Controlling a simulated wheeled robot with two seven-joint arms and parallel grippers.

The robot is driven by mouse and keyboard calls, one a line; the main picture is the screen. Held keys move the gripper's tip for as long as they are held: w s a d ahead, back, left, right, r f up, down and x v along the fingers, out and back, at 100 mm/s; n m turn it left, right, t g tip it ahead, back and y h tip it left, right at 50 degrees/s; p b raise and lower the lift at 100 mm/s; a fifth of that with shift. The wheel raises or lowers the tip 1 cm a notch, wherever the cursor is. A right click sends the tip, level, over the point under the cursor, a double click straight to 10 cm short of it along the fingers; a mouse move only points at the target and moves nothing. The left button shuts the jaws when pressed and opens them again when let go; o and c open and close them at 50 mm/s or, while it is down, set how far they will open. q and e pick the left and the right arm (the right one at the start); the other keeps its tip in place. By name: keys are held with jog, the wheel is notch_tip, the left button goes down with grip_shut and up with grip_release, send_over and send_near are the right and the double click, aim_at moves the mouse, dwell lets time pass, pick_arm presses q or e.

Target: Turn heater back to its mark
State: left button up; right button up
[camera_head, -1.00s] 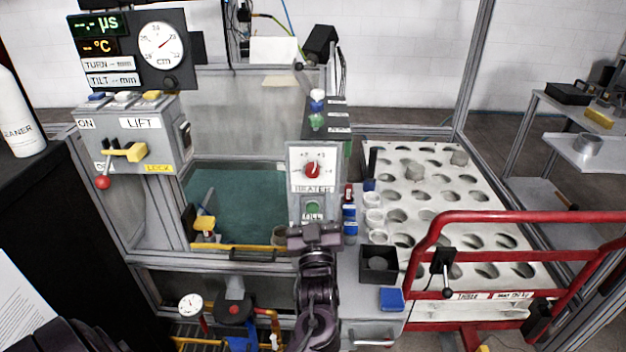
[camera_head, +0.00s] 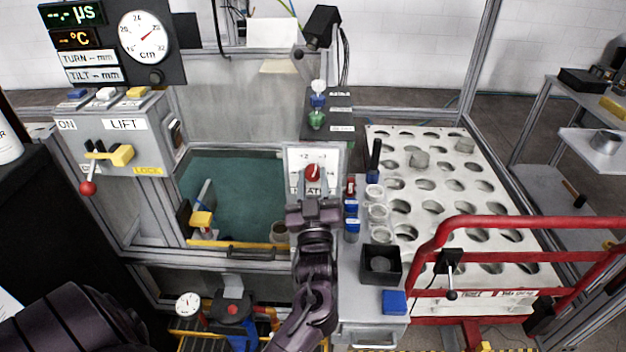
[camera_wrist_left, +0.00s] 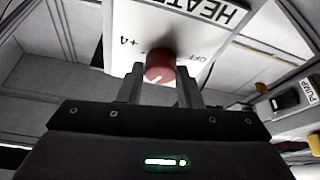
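The heater panel (camera_head: 302,155) is a white upright plate with a red round knob (camera_head: 313,172) and printed scale marks. In the left wrist view the knob (camera_wrist_left: 159,66) has a white pointer line, with +4 and OFF printed beside it. My left gripper (camera_head: 314,200) is just below and in front of the knob, hiding the lower panel. In the left wrist view its two fingers (camera_wrist_left: 160,76) stand apart, one on each side of the knob, with small gaps visible. I cannot tell how deep the knob sits between them. My right gripper is not in view.
A teal-floored tank (camera_head: 240,185) lies left of the panel. The lift box (camera_head: 125,130) with its red-tipped lever is further left. Small bottles and cups (camera_head: 375,192) stand close right of the panel, before a white perforated rack (camera_head: 440,185) and red rail (camera_head: 520,217).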

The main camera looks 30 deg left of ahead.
pick_arm(q)
jog(key=c, duration=0.5)
jog(key=shift+o, duration=0.2)
jog(key=shift+r+m+h+p, duration=0.15)
jog(key=shift+m+h+p, duration=0.15)
jog(key=shift+m+p, duration=0.5)
jog(key=shift+m+t, duration=0.3)
jog(key=shift+m, duration=0.1)
jog(key=shift+f, duration=0.2)
jog(key=o, duration=1)
jog(key=shift+w, duration=0.1)
jog(key=shift+c, duration=0.2)
jog(key=b+v, duration=0.2)
jog(key=v, duration=0.5)
jog(key=shift+s+b, duration=0.3)
jog(key=shift+s, duration=0.1)
jog(key=shift+d+f, duration=0.1)
jog(key=shift+f, duration=0.05)
